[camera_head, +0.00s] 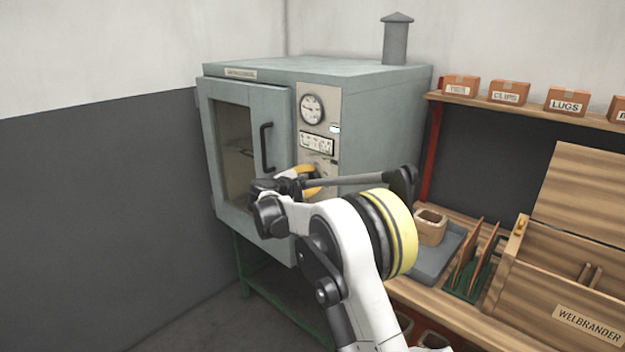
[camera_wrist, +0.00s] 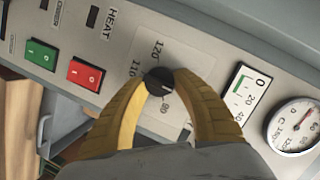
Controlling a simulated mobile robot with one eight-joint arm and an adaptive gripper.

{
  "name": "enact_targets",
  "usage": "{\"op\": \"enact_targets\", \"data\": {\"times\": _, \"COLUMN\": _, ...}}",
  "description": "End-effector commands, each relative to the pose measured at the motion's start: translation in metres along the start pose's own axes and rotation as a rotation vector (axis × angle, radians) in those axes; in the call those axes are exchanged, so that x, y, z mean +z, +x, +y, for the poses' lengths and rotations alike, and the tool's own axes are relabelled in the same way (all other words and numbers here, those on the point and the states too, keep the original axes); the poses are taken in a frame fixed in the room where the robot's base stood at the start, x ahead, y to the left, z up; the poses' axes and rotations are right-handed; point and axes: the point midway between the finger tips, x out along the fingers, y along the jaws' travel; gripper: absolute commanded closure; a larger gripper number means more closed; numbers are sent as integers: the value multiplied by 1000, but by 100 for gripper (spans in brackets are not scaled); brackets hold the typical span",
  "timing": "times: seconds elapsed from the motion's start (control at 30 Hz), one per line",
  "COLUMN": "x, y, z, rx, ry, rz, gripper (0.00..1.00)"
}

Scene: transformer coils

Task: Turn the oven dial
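The oven (camera_head: 380,110) is a grey-green cabinet on a green stand, with a light control panel (camera_head: 313,100) right of its door. The oven dial (camera_wrist: 159,82) is a small black knob on a pale plate with printed numbers such as 110 and 120. My gripper (camera_wrist: 163,77) has its yellow fingers on both sides of the dial, tips seeming to touch it. In the head view my gripper (camera_head: 308,176) is at the lower panel and the dial is hidden behind it and the wrist.
The oven door has a black handle (camera_head: 266,148) left of the panel. Green (camera_wrist: 41,54) and red (camera_wrist: 86,74) switches and a round gauge (camera_wrist: 293,127) flank the dial. A wooden bench (camera_head: 440,300) with trays and a box stands at right.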

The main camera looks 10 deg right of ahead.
Motion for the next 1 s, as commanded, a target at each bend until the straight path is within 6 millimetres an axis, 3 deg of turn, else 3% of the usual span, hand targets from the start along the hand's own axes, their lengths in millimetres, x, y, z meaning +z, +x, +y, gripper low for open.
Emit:
{"op": "enact_targets", "data": {"times": 0.47, "x": -1, "y": 0, "z": 0, "rx": -31, "ry": 93, "rz": -5, "gripper": 96}}
{"op": "enact_targets", "data": {"times": 1.0, "x": 0, "y": 1, "z": 2, "rx": -172, "ry": 542, "rz": -36, "gripper": 97}}
